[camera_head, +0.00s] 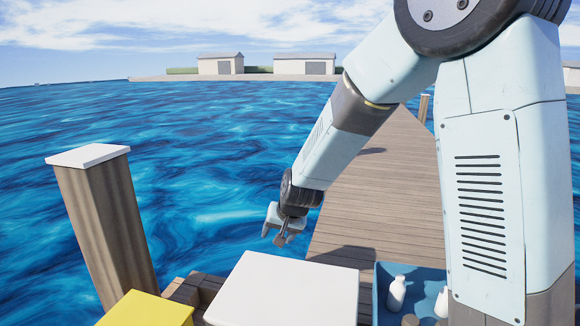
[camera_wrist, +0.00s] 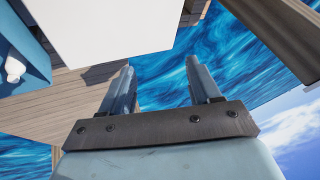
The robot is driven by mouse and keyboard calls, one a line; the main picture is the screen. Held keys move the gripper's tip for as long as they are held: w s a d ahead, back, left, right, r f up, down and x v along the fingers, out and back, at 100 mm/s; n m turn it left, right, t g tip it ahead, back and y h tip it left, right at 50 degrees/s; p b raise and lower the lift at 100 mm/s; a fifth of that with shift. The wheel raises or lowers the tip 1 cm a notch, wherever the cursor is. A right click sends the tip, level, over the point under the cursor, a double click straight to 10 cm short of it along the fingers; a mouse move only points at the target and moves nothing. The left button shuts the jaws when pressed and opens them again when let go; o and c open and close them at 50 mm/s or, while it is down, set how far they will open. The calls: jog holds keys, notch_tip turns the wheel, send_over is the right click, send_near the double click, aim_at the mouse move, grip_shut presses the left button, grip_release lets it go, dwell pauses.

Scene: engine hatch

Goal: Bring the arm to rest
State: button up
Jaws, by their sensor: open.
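My arm reaches from the right of the head view down to the left. My gripper (camera_head: 279,237) hangs at its end, just beyond and above the far edge of a white box top (camera_head: 285,290). In the wrist view my gripper (camera_wrist: 160,80) shows two fingers spread apart with nothing between them. Water and some dock planks show behind the fingers. The gripper appears apart from the white top, which also shows at the top of the wrist view (camera_wrist: 100,30).
A blue bin (camera_head: 382,300) with white bottles (camera_head: 397,293) stands right of the white top. A yellow block (camera_head: 148,310) is at the front left. A wooden post (camera_head: 103,220) with a white cap rises at the left. The plank dock (camera_head: 385,190) runs back; open water lies left.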

jog(key=s+d+r, duration=0.5)
jog(key=d+r, duration=0.2)
jog(key=d, duration=0.1)
jog(key=s+d+r, duration=0.5)
jog(key=d+r, duration=0.2)
jog(key=d, duration=0.1)
jog(key=s+d+r+h, duration=0.1)
jog(key=s+d+r, duration=0.1)
jog(key=s+d, duration=0.3)
jog(key=s+d+r+h, duration=0.2)
jog(key=s+d, duration=0.3)
jog(key=s, duration=0.5)
jog(key=shift+s+d+r, duration=0.35)
jog(key=shift+d+r, duration=0.05)
jog(key=shift+r, duration=0.2)
